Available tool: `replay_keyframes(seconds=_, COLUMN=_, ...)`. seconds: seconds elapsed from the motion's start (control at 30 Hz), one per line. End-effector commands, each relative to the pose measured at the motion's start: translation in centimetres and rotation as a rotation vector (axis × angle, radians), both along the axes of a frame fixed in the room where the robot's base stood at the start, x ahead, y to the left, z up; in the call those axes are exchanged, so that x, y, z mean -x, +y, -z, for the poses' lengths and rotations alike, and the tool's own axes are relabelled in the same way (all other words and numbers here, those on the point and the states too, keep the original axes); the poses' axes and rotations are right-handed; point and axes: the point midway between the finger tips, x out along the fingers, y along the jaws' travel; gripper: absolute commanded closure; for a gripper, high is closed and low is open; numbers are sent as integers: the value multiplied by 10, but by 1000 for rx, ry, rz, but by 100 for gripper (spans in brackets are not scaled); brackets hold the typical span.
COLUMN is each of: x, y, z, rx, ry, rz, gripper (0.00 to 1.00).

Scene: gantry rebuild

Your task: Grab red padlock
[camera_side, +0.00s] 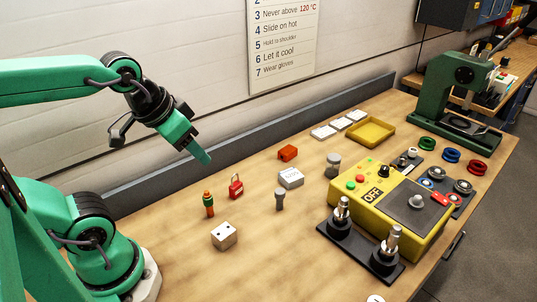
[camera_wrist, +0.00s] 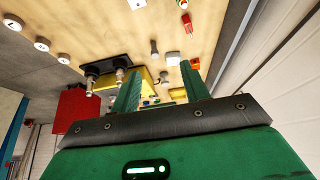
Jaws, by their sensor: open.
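The red padlock (camera_side: 236,188) stands on the wooden bench in the side view, beside an orange and green screwdriver-like piece (camera_side: 208,204). In the wrist view the red padlock (camera_wrist: 187,22) shows near the top edge, apart from my fingers. My gripper (camera_side: 203,157) is above the bench, up and to the left of the padlock in the side view, and touches nothing. In the wrist view my gripper (camera_wrist: 160,83) has its two green fingers spread with nothing held between them.
A white die (camera_side: 224,235), a grey post (camera_side: 280,199), a white box (camera_side: 291,178) and a red-orange block (camera_side: 288,153) stand around the padlock. A yellow control box (camera_side: 440,225) and black plate with two metal posts (camera_side: 330,233) are at right. A wall is behind.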

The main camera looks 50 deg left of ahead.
Motion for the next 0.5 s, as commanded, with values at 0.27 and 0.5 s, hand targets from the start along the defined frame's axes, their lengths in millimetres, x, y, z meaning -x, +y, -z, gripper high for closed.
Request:
replay_keyframes(seconds=0.27, x=-21, y=7, z=8, rx=0, ry=62, rz=-26, gripper=55)
replay_keyframes(seconds=0.5, x=-51, y=19, z=24, rx=5, ry=147, rz=-63, gripper=55)
